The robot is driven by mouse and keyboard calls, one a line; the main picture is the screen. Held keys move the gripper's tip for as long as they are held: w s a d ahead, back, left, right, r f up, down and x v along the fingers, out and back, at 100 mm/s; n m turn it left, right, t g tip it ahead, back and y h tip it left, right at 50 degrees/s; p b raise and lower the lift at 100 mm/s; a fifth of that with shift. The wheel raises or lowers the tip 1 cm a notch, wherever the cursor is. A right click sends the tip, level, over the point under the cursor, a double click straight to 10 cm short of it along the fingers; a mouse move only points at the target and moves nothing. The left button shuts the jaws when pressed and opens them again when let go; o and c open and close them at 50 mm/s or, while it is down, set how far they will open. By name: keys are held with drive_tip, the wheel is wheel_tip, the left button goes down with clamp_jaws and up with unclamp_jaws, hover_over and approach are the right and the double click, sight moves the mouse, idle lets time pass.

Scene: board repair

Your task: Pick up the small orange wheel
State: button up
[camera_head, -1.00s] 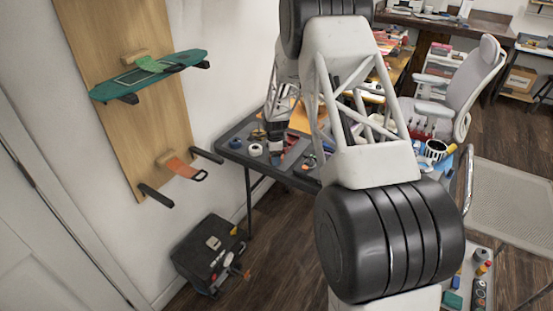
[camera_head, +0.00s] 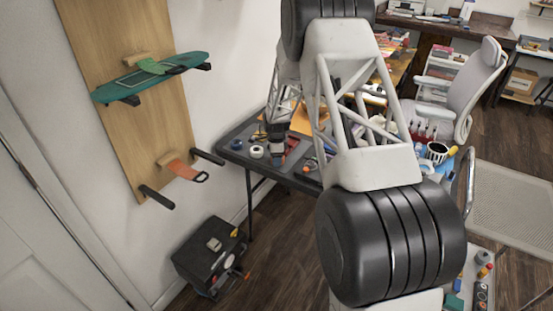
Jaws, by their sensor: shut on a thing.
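My gripper (camera_head: 275,132) shows small and dark at the far end of my white lattice arm, low over the grey folding table (camera_head: 233,155). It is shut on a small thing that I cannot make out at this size. A small orange item (camera_head: 311,164) lies on the table to the right of my gripper; I cannot tell whether it is a wheel. My arm hides much of the table's middle.
A white roll (camera_head: 256,152) and a blue item (camera_head: 236,144) lie near the table's left end. A teal skateboard deck (camera_head: 150,78) hangs on a wooden wall panel (camera_head: 130,130). A black toolbox (camera_head: 210,256) stands on the floor. A grey office chair (camera_head: 470,90) is behind my arm.

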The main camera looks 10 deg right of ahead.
drive_tip(key=shift+r, duration=0.8)
wheel_tip(320, 180, up, 2)
drive_tip(key=shift+r, duration=0.1)
drive_tip(key=s+r, duration=0.1)
drive_tip(key=s, duration=1.5)
drive_tip(key=shift+a, duration=0.45)
drive_tip(key=w+a+r+n, duration=0.1)
drive_tip(key=w+r+n, duration=0.1)
drive_tip(key=w, duration=1)
drive_tip(key=w+r+n, duration=0.2)
drive_tip(key=w+r, duration=0.1)
drive_tip(key=w, duration=0.9)
drive_tip(key=w+a+r+n, duration=0.1)
drive_tip(key=w+r+n, duration=0.1)
drive_tip(key=w, duration=1)
drive_tip(key=shift+w+a+r, duration=0.3)
drive_tip(key=shift+r, duration=0.05)
drive_tip(key=shift+f, duration=0.15)
drive_tip(key=shift+f, duration=1.85)
